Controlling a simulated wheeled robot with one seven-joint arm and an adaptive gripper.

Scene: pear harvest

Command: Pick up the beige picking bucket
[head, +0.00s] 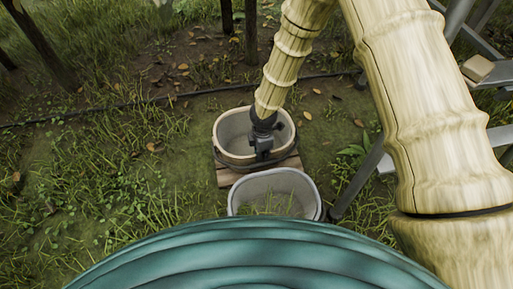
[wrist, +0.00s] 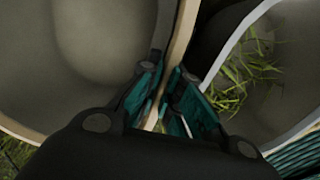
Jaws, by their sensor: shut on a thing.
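The beige picking bucket (head: 233,129) stands upright on a wooden board in the middle of the head view, with a grey, empty-looking inside. In the wrist view its beige rim (wrist: 183,35) runs between my fingers. My gripper (head: 263,156) reaches down at the bucket's near side. It is shut on the rim there, with one teal finger inside and one outside, as the wrist view (wrist: 168,100) shows. The fingertips are partly hidden in the head view by the gripper body.
A second, grey-white container (head: 275,192) with grass in it stands close on the near side of the bucket. The wooden board (head: 229,178) lies under the bucket. A metal ladder-like frame (head: 360,178) stands to the right. A dark hose (head: 110,109) crosses behind. Grass on the left is open.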

